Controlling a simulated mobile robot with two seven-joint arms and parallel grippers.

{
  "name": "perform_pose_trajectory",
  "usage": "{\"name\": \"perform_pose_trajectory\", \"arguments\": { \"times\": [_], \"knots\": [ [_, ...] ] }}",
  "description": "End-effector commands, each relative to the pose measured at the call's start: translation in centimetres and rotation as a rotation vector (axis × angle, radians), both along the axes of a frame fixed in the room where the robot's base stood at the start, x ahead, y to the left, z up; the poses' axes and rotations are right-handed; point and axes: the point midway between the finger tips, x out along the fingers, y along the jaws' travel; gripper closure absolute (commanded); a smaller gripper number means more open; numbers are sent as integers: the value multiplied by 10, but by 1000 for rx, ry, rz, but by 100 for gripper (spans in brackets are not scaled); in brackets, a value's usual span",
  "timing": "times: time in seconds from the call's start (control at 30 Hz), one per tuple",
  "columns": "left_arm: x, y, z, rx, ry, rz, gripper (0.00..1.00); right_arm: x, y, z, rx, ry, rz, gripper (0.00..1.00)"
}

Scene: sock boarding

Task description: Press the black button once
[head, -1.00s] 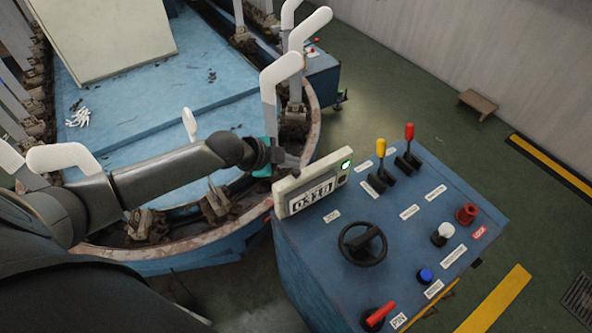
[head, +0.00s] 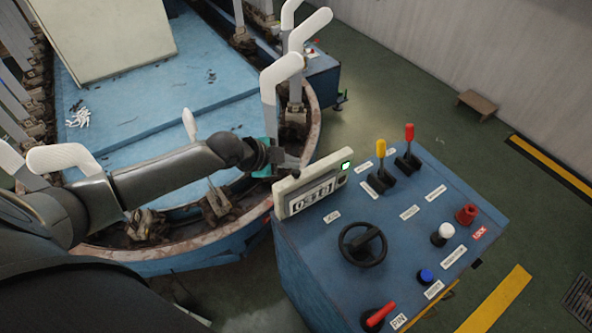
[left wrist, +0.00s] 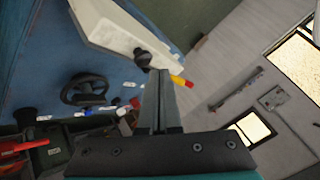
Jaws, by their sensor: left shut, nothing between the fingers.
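A white counter box (head: 310,190) with a number display and a small green light stands on the blue control panel. A small dark button (head: 342,181) shows at its right end, below the light. In the left wrist view a black round button (left wrist: 142,56) sticks out of the white box (left wrist: 112,25). My left gripper (head: 290,162) is shut and empty, just behind the box in the head view. In the left wrist view its fingertips (left wrist: 160,72) are close beside the black button; I cannot tell whether they touch. My right gripper is not in view.
The blue panel (head: 395,235) also carries a black handwheel (head: 362,245), yellow (head: 380,148) and red (head: 409,133) levers, and several knobs. White sock boards (head: 283,75) stand upright close to my left gripper, around the blue machine bed (head: 150,110).

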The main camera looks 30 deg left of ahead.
Motion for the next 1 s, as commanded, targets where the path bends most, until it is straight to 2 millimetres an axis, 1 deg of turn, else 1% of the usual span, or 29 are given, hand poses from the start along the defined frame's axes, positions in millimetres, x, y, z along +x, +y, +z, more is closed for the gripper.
{"name": "perform_pose_trajectory", "arguments": {
  "times": [0.53, 0.8, 1.0],
  "knots": [
    [0, 0, 0, 0, 0, 0, 100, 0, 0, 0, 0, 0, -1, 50],
    [0, 0, -8, 0, -1, 1, 100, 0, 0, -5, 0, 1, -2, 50],
    [0, 0, -8, 0, -1, 1, 100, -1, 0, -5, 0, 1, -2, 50]
  ]
}}
